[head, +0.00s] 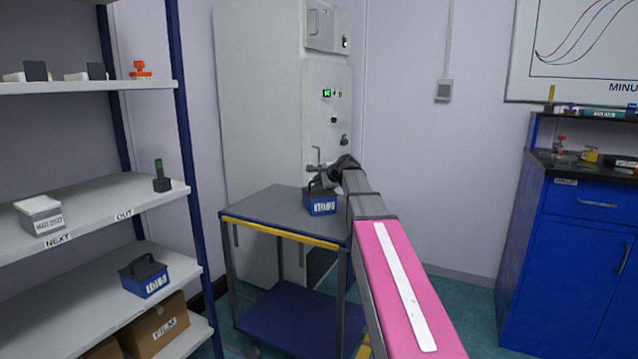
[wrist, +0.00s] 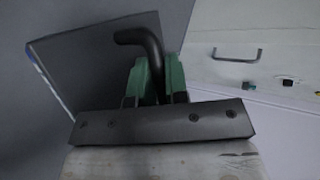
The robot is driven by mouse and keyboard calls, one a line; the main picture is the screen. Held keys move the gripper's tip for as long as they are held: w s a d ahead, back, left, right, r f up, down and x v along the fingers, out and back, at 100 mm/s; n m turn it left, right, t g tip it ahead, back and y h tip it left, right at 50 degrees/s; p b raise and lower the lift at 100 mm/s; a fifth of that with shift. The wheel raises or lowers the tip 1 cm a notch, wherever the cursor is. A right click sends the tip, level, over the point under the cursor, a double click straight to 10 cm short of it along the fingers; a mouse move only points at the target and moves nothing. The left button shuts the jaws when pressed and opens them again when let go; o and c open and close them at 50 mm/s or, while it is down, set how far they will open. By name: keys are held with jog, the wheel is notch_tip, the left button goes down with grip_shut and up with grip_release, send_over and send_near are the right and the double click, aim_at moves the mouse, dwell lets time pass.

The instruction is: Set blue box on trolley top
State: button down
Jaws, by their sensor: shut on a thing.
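In the wrist view, the green fingers (wrist: 160,82) close around a dark bent bar, the handle (wrist: 143,40). My arm hides the right side of the trolley.
A shelf rack stands at left, with another blue box (head: 146,277) on a lower shelf and a grey-white box (head: 40,214) above. A tall pale cabinet (head: 262,110) is behind the trolley. A blue bench (head: 570,225) is at right. The left of the trolley top is clear.

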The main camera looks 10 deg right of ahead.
jog(key=c, duration=1.1)
grip_release()
jog(key=shift+r, duration=0.1)
jog(key=v, duration=1.2)
